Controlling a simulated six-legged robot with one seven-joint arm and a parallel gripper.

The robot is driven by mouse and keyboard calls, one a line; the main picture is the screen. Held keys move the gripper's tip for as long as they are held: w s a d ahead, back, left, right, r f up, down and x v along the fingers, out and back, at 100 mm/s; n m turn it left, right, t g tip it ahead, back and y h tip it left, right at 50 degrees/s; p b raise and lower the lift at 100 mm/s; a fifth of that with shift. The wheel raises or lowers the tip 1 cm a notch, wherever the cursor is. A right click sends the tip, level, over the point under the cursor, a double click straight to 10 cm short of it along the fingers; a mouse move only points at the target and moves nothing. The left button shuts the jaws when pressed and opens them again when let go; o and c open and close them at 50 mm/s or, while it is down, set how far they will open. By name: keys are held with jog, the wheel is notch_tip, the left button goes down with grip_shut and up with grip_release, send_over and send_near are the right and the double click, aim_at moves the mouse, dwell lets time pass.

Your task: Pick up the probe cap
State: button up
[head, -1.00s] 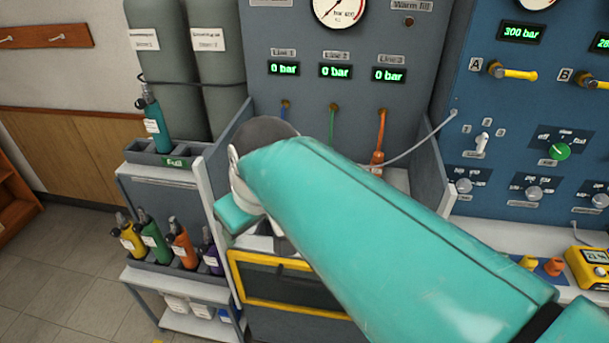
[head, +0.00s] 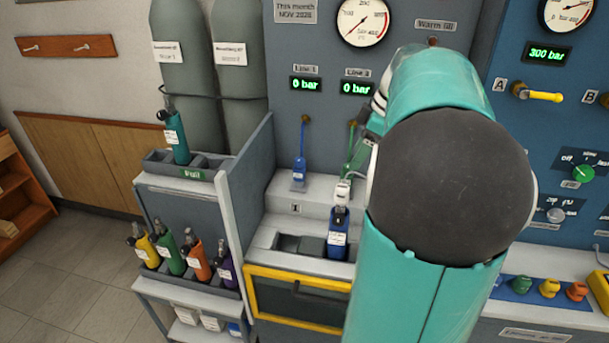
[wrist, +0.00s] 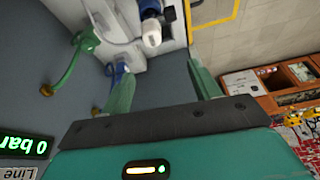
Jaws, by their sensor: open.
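I cannot tell for sure which piece is the probe cap. A small white cap-like piece (head: 342,192) shows at the top of a blue bottle (head: 338,240), which stands upright in the bench under the line displays. In the wrist view the white piece (wrist: 151,36) lies beyond and between my fingers, apart from them. My gripper (wrist: 163,88) is open with nothing between its fingers. In the head view my arm hides most of the gripper.
A blue connector (head: 299,172) hangs on the left line and a green one (wrist: 85,40) beside it. A shelf (head: 200,190) with several coloured bottles stands left. Coloured knob-like pieces (head: 549,288) sit on the right bench. A yellow-framed drawer (head: 300,313) is below.

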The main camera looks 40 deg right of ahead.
aim_at(343, 186)
jog(key=shift+n, duration=0.3)
jog(key=x, duration=0.4)
jog(key=d+x, duration=0.1)
jog(key=x, duration=0.8)
jog(key=shift+s+d+f, duration=0.1)
jog(key=shift+d+f, duration=0.2)
jog(key=shift+f, duration=0.05)
jog(key=shift+c, duration=0.4)
jog(key=c, duration=1.1)
